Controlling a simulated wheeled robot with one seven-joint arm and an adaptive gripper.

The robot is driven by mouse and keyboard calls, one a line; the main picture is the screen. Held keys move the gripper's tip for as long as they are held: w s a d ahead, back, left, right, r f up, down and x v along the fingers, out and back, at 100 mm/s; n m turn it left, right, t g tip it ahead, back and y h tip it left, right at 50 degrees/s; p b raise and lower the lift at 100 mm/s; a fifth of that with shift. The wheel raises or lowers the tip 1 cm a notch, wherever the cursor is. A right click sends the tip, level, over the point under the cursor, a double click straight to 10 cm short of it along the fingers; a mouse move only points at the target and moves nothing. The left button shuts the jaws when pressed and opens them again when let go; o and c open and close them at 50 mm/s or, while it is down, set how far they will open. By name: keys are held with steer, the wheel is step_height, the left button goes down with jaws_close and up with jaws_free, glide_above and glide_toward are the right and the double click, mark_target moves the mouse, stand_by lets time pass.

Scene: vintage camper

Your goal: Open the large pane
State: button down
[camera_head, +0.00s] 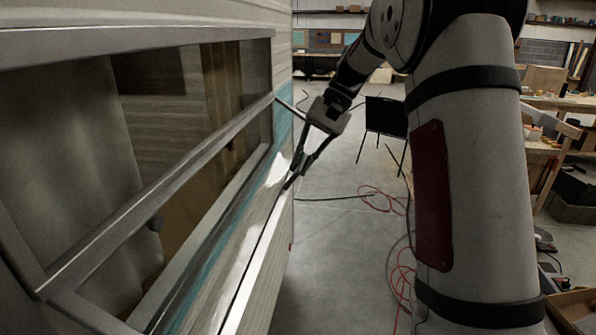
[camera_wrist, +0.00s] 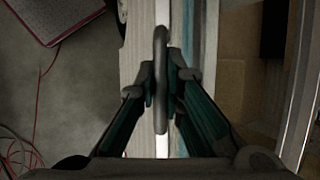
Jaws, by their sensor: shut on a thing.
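The large pane (camera_head: 195,125) is a metal-framed window in the camper's side, at the left of the head view. A pale metal bar (camera_head: 170,185) runs diagonally across the window, and the interior shows behind it. My gripper (camera_head: 290,180) is beside the camper wall, past the far end of the window, near a pale trim strip (camera_head: 254,258). In the wrist view my gripper (camera_wrist: 161,90) is shut on a slim, dark grey, rounded bar (camera_wrist: 161,50), with a finger on each side. I cannot tell how this bar joins the pane.
The camper wall (camera_head: 283,45) borders the left side. Clear concrete floor (camera_head: 325,260) lies to its right. Cluttered benches and shelves (camera_head: 552,103) line the right side.

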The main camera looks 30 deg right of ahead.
steer(key=shift+d+r, duration=0.1)
steer(key=shift+r, duration=0.25)
steer(key=c, duration=1.7)
jaws_free()
steer(key=v, duration=1.2)
steer(key=shift+s, duration=0.15)
